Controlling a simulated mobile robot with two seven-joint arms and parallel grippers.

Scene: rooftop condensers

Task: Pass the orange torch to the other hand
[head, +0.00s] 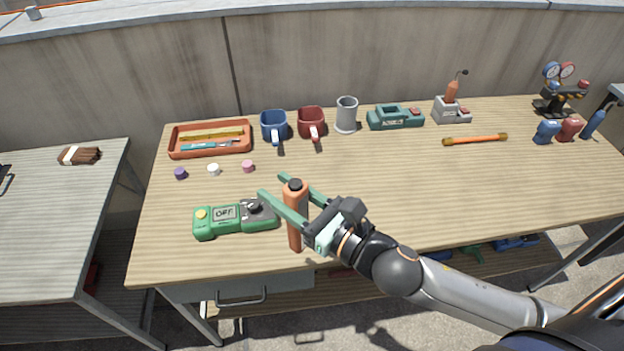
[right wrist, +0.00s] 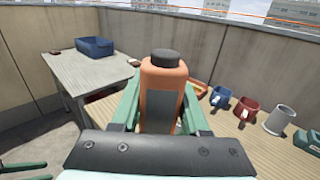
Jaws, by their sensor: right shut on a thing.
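The orange torch (head: 295,235) is a cylinder with a black cap, held roughly upright above the front of the workbench. My right gripper (head: 271,185) is shut on it, with one green finger on each side. In the right wrist view the torch (right wrist: 162,85) stands between the fingers, cap up. Its lower end is hidden there by the gripper body. Two green finger bars of my left gripper (right wrist: 28,170) show apart at the lower left edge of the right wrist view, clear of the torch. The head view does not show my left gripper.
A green meter (head: 235,218) lies left of the torch. An orange-handled tool (head: 475,139) lies at the right. The bench's right middle is clear.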

